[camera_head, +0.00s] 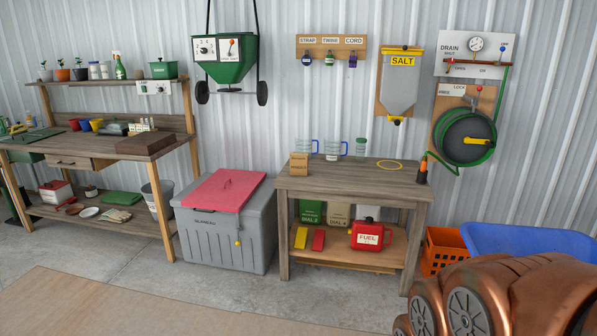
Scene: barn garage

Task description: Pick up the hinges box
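A small tan cardboard box (299,164) stands upright on the left front part of the middle wooden table (350,183). It has dark lettering on its front, too small to read for certain; it is the only carton-like box I see on that table. Nothing touches its top or front. My gripper's fingers are not in view, so I cannot see how far they are from the box.
Clear jugs (335,149) stand behind the box, and a yellow ring (390,165) lies to the right. A red fuel can (369,236) is on the lower shelf. A grey chest (225,235) with a red lid (224,190) stands left. Floor in front is clear.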

